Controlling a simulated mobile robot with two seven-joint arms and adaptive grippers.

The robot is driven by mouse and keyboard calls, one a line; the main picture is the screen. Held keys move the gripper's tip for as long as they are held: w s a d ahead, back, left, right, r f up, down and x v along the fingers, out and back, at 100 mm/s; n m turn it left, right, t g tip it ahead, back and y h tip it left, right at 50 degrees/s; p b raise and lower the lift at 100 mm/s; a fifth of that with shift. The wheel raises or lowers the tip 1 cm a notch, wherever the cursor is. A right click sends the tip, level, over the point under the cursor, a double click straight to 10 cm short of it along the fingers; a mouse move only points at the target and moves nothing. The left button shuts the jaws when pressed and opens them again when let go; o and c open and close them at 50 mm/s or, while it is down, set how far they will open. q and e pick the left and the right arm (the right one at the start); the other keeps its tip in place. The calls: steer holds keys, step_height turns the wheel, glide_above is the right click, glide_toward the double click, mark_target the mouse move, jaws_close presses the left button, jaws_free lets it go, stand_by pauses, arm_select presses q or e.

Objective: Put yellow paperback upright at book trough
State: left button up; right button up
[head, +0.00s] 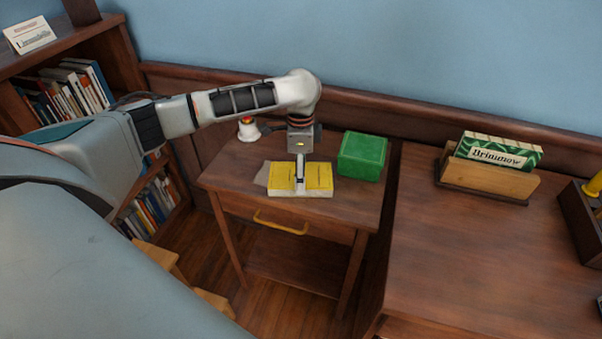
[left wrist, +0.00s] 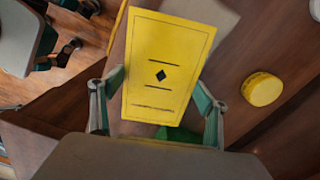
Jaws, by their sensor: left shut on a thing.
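The yellow paperback (head: 318,178) is on or just above the small side table, its cover facing up and its pale page edge toward me. My left gripper (head: 300,185) reaches down over its middle and is shut on it. In the left wrist view, the yellow paperback (left wrist: 168,65) shows its cover with a black diamond between the two fingers of my left gripper (left wrist: 158,105). I cannot tell whether the book touches the tabletop. A wooden book trough (head: 490,180) stands on the larger desk at the right, holding a green patterned book or card (head: 498,152). My right gripper is not in view.
A green box (head: 362,156) stands close right of the paperback. A white object with a red top (head: 248,130) is behind on the side table (head: 225,182). A dark tray (head: 580,215) edges the desk's right. The desk (head: 460,250) is clear before the trough.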

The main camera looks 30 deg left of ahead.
arm_select(q)
steer(key=shift+r, duration=0.15)
steer(key=o, duration=1.3)
